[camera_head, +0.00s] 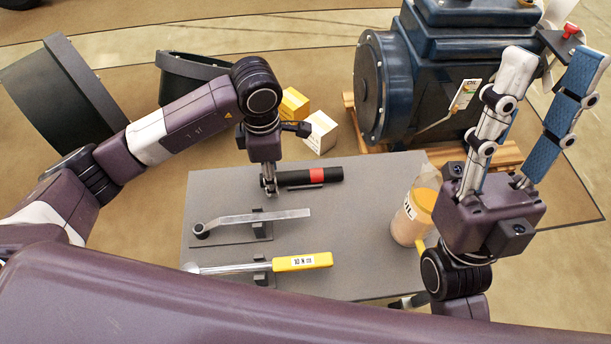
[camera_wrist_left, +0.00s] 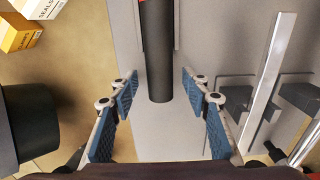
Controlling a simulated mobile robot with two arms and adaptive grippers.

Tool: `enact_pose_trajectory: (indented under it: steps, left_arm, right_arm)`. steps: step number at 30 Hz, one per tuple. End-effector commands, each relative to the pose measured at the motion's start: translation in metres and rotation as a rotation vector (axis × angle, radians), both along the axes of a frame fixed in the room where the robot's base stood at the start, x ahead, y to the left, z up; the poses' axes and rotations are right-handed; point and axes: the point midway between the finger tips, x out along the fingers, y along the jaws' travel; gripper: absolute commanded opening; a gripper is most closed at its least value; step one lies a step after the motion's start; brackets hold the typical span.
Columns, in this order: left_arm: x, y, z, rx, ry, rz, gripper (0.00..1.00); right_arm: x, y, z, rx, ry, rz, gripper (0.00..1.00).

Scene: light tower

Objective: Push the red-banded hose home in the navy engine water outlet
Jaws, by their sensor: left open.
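The black hose (camera_head: 328,174) with a red band (camera_head: 317,175) lies on the grey table (camera_head: 225,200), left of the navy engine (camera_head: 450,75). My left gripper (camera_head: 269,188) points down at the hose's left end. In the left wrist view the left gripper (camera_wrist_left: 159,82) is open, its blue-padded fingers on either side of the hose's near end (camera_wrist_left: 158,75) with gaps to both. Only a sliver of red shows at that view's top edge. My right gripper (camera_head: 555,62) is open and empty, fingers up, in front of the engine's right part. I cannot make out the water outlet.
A grey wrench-like tool (camera_head: 255,217) and a yellow-handled tool (camera_head: 302,262) lie on holders nearer me. An oil jug (camera_head: 408,225) stands at the table's right. Yellow (camera_head: 294,104) and white (camera_head: 320,132) boxes stand behind the table. Dark bins (camera_head: 60,90) stand left.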

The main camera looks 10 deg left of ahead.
Motion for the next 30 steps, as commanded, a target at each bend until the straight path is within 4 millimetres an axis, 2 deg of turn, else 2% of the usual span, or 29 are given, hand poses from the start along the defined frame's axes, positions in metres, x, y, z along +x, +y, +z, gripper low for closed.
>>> enact_pose_trajectory:
  steps: [6, 18, 30]
  left_arm:
    - [0.0, -0.0001, 0.0, 0.0, 0.0, 0.0, 0.43]
    - [0.0, 0.0, 0.0002, 0.0, 0.0, 0.0, 0.0]
    - [0.0004, 0.0, 0.0044, -0.001, -0.001, 0.0, 0.0]
  right_arm:
    - [-0.0004, 0.0, 0.0003, 0.001, -0.002, 0.0, 0.4]
    - [-0.0003, -0.0001, 0.0003, 0.0, -0.001, 0.0, 0.4]
    - [0.0032, 0.0009, 0.0008, -0.005, 0.013, -0.001, 0.4]
